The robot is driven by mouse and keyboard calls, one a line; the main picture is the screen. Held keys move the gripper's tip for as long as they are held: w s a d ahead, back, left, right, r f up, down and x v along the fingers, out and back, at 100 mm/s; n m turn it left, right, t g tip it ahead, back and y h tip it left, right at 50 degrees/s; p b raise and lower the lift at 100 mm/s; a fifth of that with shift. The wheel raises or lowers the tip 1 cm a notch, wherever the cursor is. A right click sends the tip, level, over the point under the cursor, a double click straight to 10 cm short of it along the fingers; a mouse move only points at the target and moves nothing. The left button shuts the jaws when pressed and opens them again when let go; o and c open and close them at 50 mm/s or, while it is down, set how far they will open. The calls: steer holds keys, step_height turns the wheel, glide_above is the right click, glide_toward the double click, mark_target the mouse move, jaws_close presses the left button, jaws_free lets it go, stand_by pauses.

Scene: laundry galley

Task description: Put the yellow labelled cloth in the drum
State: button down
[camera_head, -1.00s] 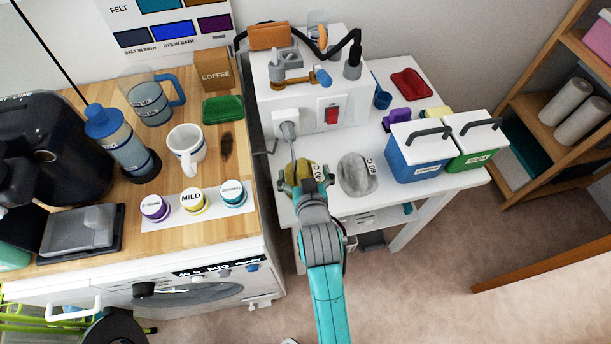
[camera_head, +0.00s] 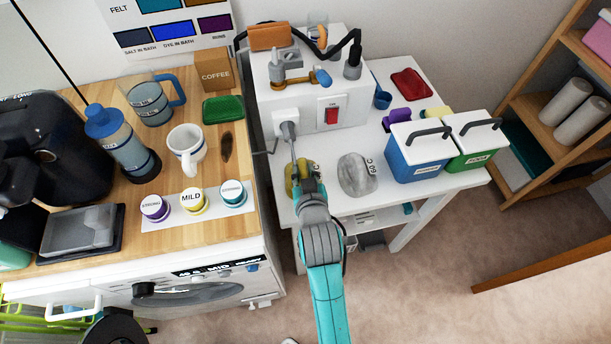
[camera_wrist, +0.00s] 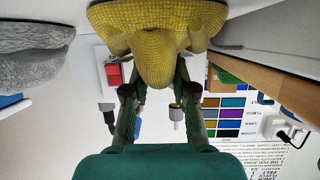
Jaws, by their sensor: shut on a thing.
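The yellow cloth (camera_head: 291,184) is in my gripper (camera_head: 305,181) at the left end of the white table, beside the worktop edge. In the wrist view the yellow cloth (camera_wrist: 155,40) is bunched between the fingers of my gripper (camera_wrist: 153,75), which are shut on it. Its label is hidden now. The washing machine (camera_head: 200,292) is under the wooden worktop, and its round door (camera_head: 195,293) shows only in part from above. The inside of the drum is hidden.
A grey labelled cloth (camera_head: 356,174) lies just right of my gripper. A white box with a red switch (camera_head: 331,116) stands behind it. A blue bin (camera_head: 418,160) and a green bin (camera_head: 478,145) stand at right. The floor in front is clear.

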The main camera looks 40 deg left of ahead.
mark_target(304, 172)
steer(key=shift+r, duration=0.15)
steer(key=shift+r, duration=2.35)
